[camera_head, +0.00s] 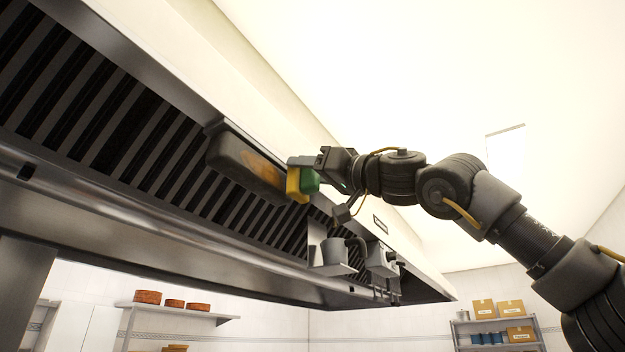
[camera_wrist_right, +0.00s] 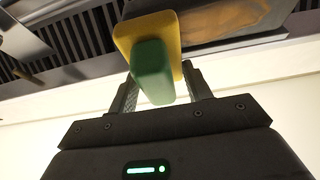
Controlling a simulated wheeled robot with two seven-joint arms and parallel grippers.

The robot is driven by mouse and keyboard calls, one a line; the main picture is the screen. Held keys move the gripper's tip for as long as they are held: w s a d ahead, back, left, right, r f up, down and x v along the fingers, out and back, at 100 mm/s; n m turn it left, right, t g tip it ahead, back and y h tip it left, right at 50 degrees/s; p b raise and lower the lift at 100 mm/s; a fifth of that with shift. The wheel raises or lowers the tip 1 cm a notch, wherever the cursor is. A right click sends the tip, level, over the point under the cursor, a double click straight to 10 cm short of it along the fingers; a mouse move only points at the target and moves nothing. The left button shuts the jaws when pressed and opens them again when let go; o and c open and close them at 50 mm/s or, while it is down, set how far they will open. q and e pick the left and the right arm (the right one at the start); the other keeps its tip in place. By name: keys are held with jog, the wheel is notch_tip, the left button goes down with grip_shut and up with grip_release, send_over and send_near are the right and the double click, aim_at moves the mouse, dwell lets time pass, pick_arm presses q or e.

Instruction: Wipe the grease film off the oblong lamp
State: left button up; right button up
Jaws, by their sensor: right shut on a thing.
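The oblong lamp (camera_head: 232,158) is a dark, long box fixed under the slatted hood. An orange-brown grease film (camera_head: 262,167) covers part of its face toward its right end; the film also shows in the right wrist view (camera_wrist_right: 235,20). My right gripper (camera_head: 318,172) is shut on the green grip of a sponge (camera_head: 294,183) with a yellow pad. In the right wrist view the sponge (camera_wrist_right: 150,60) stands up between the fingers. The yellow pad is at the lamp's right end; I cannot tell whether it touches. My left gripper is not in view.
The slatted hood (camera_head: 120,110) runs across the left and middle, with a metal rim below. Wall shelves stand far behind. The space at upper right is clear.

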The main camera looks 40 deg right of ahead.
aim_at(267, 155)
jog(key=shift+w+a, duration=0.25)
jog(key=shift+w, duration=0.5)
dwell(0.6)
jog(key=shift+s+a, duration=0.35)
jog(key=shift+a, duration=0.55)
jog(key=shift+s+a, duration=0.3)
jog(key=shift+a, duration=0.55)
jog(key=shift+s+a, duration=0.1)
jog(key=shift+a, duration=0.8)
jog(key=shift+s+a, duration=0.25)
jog(key=shift+a, duration=0.5)
jog(key=shift+d, duration=0.2)
jog(key=shift+w+d, duration=0.3)
jog(key=shift+d, duration=0.6)
jog(key=shift+w+d, duration=0.3)
jog(key=shift+d, duration=0.55)
